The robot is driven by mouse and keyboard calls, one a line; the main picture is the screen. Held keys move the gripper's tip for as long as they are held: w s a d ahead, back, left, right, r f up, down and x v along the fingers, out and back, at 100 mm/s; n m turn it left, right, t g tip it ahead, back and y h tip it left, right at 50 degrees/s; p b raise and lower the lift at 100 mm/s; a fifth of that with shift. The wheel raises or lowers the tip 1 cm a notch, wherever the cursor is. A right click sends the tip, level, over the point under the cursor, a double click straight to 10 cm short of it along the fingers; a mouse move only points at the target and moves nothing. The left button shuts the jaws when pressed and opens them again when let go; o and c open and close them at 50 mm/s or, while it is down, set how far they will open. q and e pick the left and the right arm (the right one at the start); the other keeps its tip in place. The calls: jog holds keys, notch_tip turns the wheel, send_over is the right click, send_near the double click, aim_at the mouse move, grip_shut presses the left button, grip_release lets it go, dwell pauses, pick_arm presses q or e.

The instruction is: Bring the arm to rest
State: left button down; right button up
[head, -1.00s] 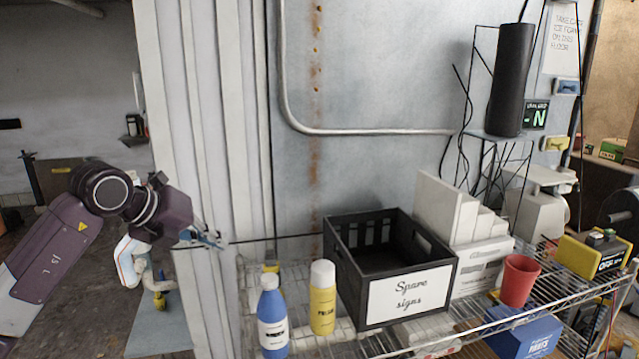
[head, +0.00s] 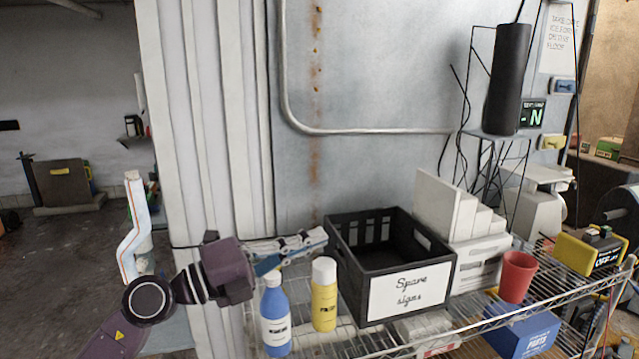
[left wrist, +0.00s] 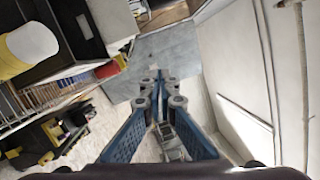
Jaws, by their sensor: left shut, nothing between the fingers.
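My left arm comes in from the lower left in the head view. Its gripper (head: 318,238) points right, level, just above the blue bottle and yellow bottle and close to the left side of the black crate. In the left wrist view the blue-padded fingers (left wrist: 159,82) meet at their tips with nothing between them. The gripper is shut and empty. My right gripper is not in view.
A wire shelf (head: 375,345) holds a blue bottle (head: 275,320), a yellow bottle (head: 324,300), a black "Spare signs" crate (head: 350,285), a red cup (head: 516,277) and a blue box (head: 528,335). A ribbed pale wall panel (head: 205,110) stands behind the arm. Open floor (head: 55,270) lies left.

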pick_arm(q)
jog(key=a+f+n+t+y, duration=0.2)
jog(key=a+n+t+y, duration=0.95)
jog(key=n, duration=0.85)
jog(key=s+a+f+n+g+y, duration=0.3)
jog(key=a+f+n+y, duration=0.15)
jog(key=f, duration=0.65)
jog(key=s+a+f+n+g+y, duration=0.3)
jog(key=a+f+n, duration=0.3)
jog(key=f, duration=0.4)
jog(key=s+d+f+n+g+h, duration=0.1)
jog(key=s+d+f+g, duration=0.1)
jog(key=s+f+g, duration=0.7)
jog(key=s+d+f+g+h, duration=0.1)
jog(key=s+f+g, duration=0.1)
jog(key=s+f, duration=1.3)
jog(key=s+f+g, duration=0.1)
jog(key=s+f, duration=0.2)
jog(key=f, duration=0.9)
jog(key=s+f+g, duration=0.1)
jog(key=s+f, duration=0.1)
jog(key=f, duration=0.9)
jog(key=s+a+f, duration=0.3)
jog(key=s+f, duration=1.2)
jog(key=s, duration=0.1)
jog(key=shift+s+g, duration=0.3)
jog(key=shift+g, duration=0.05)
